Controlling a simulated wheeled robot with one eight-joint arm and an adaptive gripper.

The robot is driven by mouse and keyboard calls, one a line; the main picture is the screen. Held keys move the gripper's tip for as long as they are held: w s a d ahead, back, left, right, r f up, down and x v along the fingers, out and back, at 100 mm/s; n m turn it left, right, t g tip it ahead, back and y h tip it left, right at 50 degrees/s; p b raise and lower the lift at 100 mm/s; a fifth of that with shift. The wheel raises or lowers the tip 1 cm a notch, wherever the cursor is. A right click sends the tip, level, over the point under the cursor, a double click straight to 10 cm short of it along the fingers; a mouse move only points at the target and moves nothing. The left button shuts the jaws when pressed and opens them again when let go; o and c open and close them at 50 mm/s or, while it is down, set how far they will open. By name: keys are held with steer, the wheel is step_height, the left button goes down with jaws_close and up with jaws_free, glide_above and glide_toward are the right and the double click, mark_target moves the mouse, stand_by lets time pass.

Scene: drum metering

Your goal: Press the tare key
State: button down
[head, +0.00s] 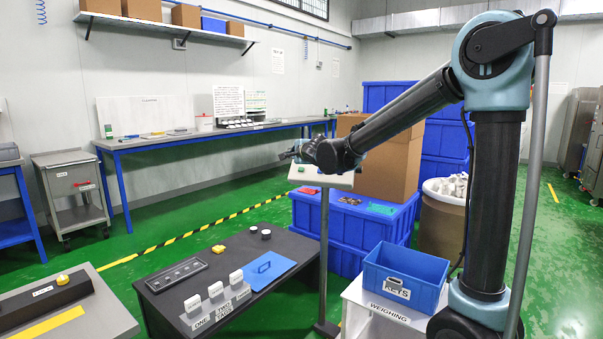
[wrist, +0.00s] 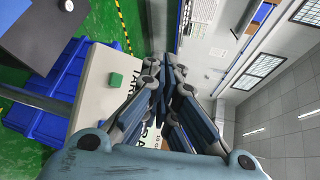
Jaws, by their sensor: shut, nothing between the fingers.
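A pale console panel (head: 335,180) stands on a grey post in the middle of the head view. A green key (head: 301,168) shows near its left end. In the wrist view the panel (wrist: 93,98) lies left of my fingers, with the green key (wrist: 115,79) raised on its face. Dark lettering beside the key is partly hidden by my fingers, so I cannot read it fully. My gripper (head: 287,155) is shut and empty, just above the panel's left end. In the wrist view my gripper (wrist: 168,64) is right of the green key, apart from it.
Blue crates (head: 344,235) and a cardboard box (head: 389,165) stand behind the panel. A blue bin (head: 405,272) sits on the weighing stand, close to my arm's base. Green floor is open further left.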

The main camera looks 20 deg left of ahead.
mark_target(301, 170)
steer(key=shift+a, duration=0.3)
steer(key=w+f, duration=0.6)
steer(key=shift+d, duration=0.2)
stand_by(0.5)
steer(key=shift+w+f, duration=0.1)
steer(key=shift+f, duration=0.05)
stand_by(1.2)
steer(key=shift+w+f, duration=0.15)
steer(key=shift+f, duration=0.05)
